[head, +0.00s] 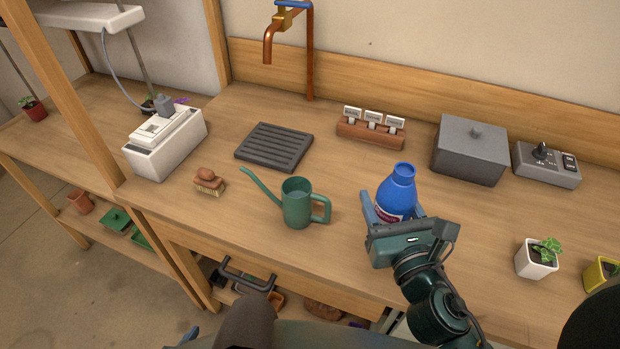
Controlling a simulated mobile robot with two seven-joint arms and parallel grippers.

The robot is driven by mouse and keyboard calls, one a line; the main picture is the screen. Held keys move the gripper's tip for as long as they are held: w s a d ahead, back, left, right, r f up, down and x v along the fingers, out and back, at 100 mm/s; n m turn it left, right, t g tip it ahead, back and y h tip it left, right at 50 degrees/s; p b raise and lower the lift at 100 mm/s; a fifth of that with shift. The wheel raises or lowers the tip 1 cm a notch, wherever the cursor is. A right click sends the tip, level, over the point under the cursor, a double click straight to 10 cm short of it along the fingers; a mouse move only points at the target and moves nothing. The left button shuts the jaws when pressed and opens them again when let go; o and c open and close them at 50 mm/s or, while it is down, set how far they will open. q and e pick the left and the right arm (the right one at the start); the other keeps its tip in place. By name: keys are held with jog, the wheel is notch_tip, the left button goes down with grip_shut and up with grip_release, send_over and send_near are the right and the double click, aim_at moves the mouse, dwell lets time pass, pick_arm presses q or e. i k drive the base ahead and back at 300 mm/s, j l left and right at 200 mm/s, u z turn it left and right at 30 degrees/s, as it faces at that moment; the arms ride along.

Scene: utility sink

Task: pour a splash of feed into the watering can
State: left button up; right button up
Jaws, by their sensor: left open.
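The green watering can (297,207) stands upright on the wooden bench, its spout pointing left and its handle to the right. The gripper body hides the bottle's base.
A dark slatted drain grate (274,147) and a brush (208,182) lie left of the can. Behind are a copper tap (268,48), a label rack (370,132) and a grey lidded box (470,150). A white potted plant (537,258) stands at right.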

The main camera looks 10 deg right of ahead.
aim_at(297, 195)
jog(key=k+j, duration=0.9)
jog(key=i+j, duration=0.6)
jog(key=i, duration=0.05)
